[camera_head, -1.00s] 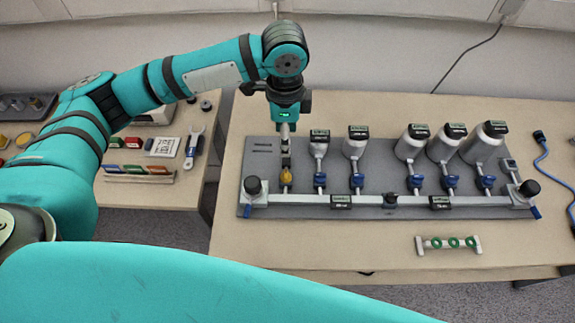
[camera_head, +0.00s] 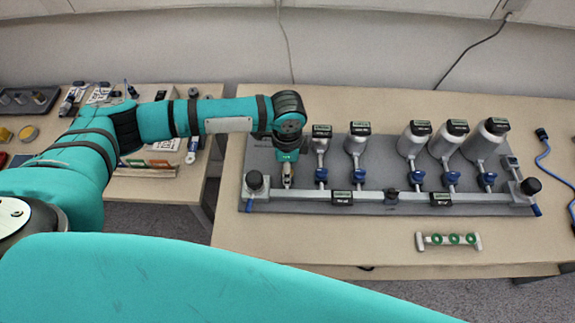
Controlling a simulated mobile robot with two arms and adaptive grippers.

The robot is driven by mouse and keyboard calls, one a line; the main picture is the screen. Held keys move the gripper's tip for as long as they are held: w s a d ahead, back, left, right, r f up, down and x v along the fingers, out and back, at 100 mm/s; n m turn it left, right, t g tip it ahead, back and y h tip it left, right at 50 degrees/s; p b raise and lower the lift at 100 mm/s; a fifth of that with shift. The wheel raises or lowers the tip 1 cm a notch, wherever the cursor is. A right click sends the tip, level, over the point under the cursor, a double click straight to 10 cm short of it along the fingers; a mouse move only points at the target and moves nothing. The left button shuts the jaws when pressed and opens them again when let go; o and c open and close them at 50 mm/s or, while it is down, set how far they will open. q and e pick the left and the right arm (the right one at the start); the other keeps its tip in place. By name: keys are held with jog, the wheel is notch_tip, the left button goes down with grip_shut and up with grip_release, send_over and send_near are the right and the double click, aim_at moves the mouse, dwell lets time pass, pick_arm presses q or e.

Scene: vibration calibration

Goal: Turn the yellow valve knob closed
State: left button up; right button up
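My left gripper (camera_head: 287,181) points down at the left end of the grey valve board (camera_head: 262,160), over the spot of the yellow valve knob. The knob is hidden behind the gripper, and I cannot tell whether the fingers are open or shut on it. Several blue valve knobs stand in a row to the right, the nearest one (camera_head: 321,175) close beside the gripper. A silver pipe (camera_head: 375,196) runs along the front of the board. My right gripper is not in view.
Several silver cylinders with dark labels, such as this one (camera_head: 357,142), stand behind the blue knobs. A black knob (camera_head: 254,181) is just left of the gripper. A small rack with green rings (camera_head: 448,240) lies in front.

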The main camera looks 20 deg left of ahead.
pick_arm(q)
jog(key=shift+c, duration=0.3)
grip_shut()
jog(key=shift+r+n+p, duration=0.2)
jog(key=shift+n+p, duration=0.1)
jog(key=shift+p, duration=0.35)
jog(key=n+p, duration=1.1)
jog(key=p, duration=0.2)
jog(key=shift+r, duration=0.1)
jog(key=n+p, duration=0.3)
jog(key=n, duration=0.1)
jog(key=shift+p, duration=0.3)
jog(key=shift+w+n+p, duration=0.1)
jog(key=shift+n+p, duration=0.55)
jog(key=shift+n, duration=0.45)
jog(key=shift+f, duration=0.2)
